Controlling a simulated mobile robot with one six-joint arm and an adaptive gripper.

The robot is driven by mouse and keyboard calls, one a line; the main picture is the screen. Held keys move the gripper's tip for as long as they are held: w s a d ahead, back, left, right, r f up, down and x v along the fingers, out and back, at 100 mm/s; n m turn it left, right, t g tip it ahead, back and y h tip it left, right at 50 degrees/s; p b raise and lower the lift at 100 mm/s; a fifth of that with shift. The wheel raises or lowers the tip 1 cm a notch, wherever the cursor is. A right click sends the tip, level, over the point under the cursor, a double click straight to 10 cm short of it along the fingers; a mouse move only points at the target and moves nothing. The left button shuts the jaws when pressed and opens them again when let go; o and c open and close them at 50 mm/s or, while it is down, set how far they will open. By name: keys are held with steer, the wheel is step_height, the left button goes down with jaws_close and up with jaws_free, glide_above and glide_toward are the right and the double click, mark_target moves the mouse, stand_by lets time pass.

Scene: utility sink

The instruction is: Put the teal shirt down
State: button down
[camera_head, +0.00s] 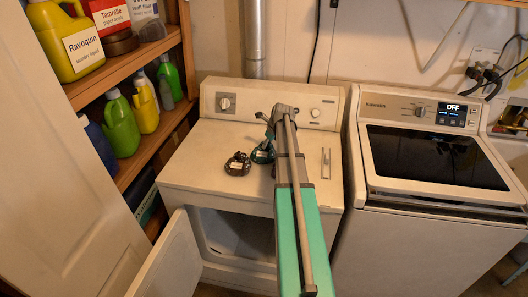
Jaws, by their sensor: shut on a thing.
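My gripper (267,136) is at the far end of my arm, above the top of the white dryer (200,170). I cannot tell whether the shirt touches the surface. My arm hides part of the gripper and the shirt's right side.
A dark bundle with a pale label (238,164) lies left of the shirt. A thin metal object (326,163) lies to the right. The dryer door (168,265) hangs open. A washer (425,160) stands at right, and a bottle shelf (130,68) at left.

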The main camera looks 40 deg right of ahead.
steer(key=shift+r, duration=0.15)
step_height(320, 180, up, 3)
steer(key=p, duration=0.3)
steer(key=s+a+r+p, duration=0.3)
steer(key=s+r+p, duration=0.6)
steer(key=s, duration=0.4)
steer(key=shift+s+a+r+p, duration=0.25)
steer(key=shift+a+r+p, duration=0.15)
steer(key=shift+p, duration=0.1)
steer(key=shift+f, duration=0.1)
